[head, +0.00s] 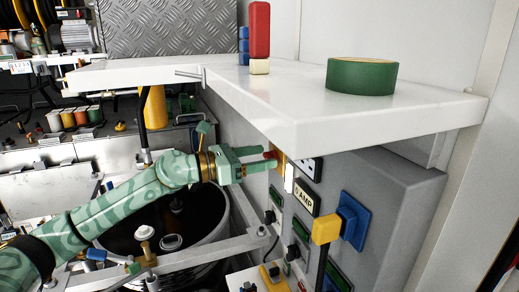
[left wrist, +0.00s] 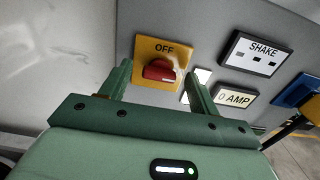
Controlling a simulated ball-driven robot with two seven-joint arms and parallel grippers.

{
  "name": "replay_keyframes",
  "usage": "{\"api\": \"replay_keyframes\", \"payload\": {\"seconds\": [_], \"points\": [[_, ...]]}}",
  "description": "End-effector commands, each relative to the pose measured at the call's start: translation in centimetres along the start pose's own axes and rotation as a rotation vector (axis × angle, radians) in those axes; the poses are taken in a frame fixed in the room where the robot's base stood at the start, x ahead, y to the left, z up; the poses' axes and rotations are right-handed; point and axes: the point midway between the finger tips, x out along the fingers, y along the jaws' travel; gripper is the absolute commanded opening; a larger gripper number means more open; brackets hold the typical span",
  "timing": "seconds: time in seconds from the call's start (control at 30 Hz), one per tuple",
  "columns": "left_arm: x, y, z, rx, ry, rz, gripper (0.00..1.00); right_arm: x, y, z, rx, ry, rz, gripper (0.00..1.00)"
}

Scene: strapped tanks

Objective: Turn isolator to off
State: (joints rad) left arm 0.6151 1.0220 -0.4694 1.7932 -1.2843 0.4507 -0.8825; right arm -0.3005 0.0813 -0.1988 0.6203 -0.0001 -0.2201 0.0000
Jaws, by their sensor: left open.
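The isolator is a red knob (left wrist: 159,70) on a yellow plate (left wrist: 146,48) marked OFF, on the grey panel front. In the head view the red knob (head: 270,155) shows small at the fingertips, under the white shelf. My left gripper (head: 262,160) is open and reaches the panel from the left. In the left wrist view its two green fingers (left wrist: 160,80) stand to either side of the red knob, apart from each other. I cannot tell whether either finger touches the knob. The knob's bar lies roughly sideways in that view. My right gripper is not in view.
A white shelf (head: 400,122) overhangs the panel and carries a green roll (head: 362,77) and a red-and-cream block (head: 260,35). Beside the isolator are a SHAKE plate (left wrist: 254,56), an AMP plate (left wrist: 236,97) and a blue-and-yellow switch (head: 352,222). A dark round tank (head: 160,232) stands below my arm.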

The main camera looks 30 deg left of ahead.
Motion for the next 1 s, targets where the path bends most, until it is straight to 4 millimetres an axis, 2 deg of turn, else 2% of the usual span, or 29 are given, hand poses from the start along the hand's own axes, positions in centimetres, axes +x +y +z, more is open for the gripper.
{"api": "replay_keyframes", "payload": {"seconds": [0.33,0.37,0.5,0.53,0.77,1.0], "points": [[0.6,0.0,-0.1,0.0,0.001,-0.001,0.62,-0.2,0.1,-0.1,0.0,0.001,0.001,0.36],[0.6,0.0,-0.1,0.0,0.001,-0.001,0.59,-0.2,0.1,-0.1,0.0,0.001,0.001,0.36],[0.6,0.0,-0.1,0.0,0.001,-0.001,0.2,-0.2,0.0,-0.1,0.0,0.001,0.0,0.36],[0.6,0.0,-0.1,0.0,0.001,-0.001,0.17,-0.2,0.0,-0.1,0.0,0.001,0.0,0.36],[0.6,0.0,-0.1,-0.01,0.001,-0.001,0.17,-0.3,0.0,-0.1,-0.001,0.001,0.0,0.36],[0.6,0.0,0.1,-0.096,0.001,0.0,0.17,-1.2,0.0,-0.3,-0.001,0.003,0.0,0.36]]}}
